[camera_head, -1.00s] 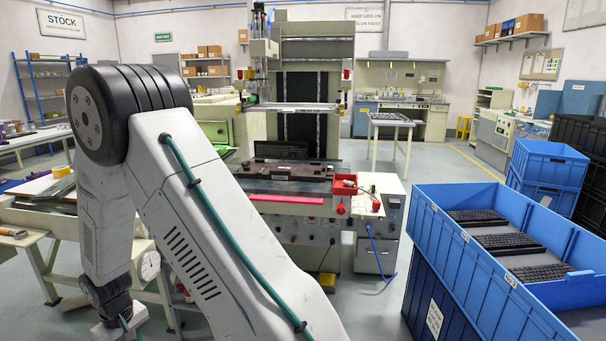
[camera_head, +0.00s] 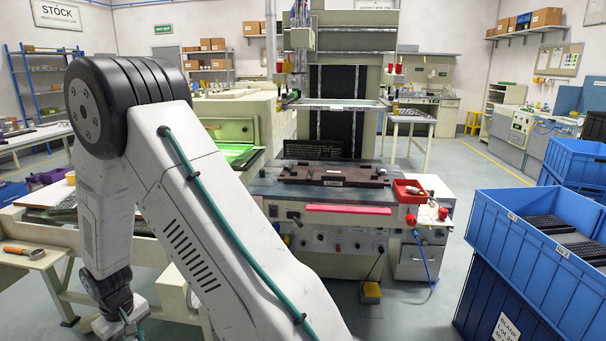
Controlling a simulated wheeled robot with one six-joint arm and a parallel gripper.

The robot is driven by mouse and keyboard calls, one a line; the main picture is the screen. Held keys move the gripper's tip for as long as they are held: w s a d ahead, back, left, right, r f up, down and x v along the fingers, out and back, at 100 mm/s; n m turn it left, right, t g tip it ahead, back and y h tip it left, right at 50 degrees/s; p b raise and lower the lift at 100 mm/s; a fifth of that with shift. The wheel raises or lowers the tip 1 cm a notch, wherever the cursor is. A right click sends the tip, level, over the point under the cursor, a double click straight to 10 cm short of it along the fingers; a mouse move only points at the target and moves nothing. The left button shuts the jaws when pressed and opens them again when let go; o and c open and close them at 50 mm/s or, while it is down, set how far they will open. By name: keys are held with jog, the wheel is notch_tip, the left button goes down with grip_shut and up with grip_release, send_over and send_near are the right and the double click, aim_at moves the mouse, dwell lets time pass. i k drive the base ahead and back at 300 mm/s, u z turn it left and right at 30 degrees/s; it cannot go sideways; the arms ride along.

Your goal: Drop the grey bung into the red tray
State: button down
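The red tray (camera_head: 401,197) is a small open box at the right front corner of the printing machine's bed. A small pale thing (camera_head: 414,190) shows in or at the tray; I cannot tell what it is. I cannot make out the grey bung anywhere. My gripper (camera_head: 124,328) is at the bottom left, pointing down, far from the tray. Its fingers are cut off by the frame's bottom edge, so I cannot see whether it is open or holds anything.
The printing machine's bed (camera_head: 262,188) carries a dark fixture (camera_head: 335,174), with a keyboard (camera_head: 313,150) behind. Blue crates (camera_head: 500,222) with keyboards stand at right. A yellow pedal (camera_head: 371,292) sits on the floor.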

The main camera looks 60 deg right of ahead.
aim_at(411, 191)
jog(key=z, duration=2.85)
jog(key=i, duration=1.25)
jog(key=u, duration=0.05)
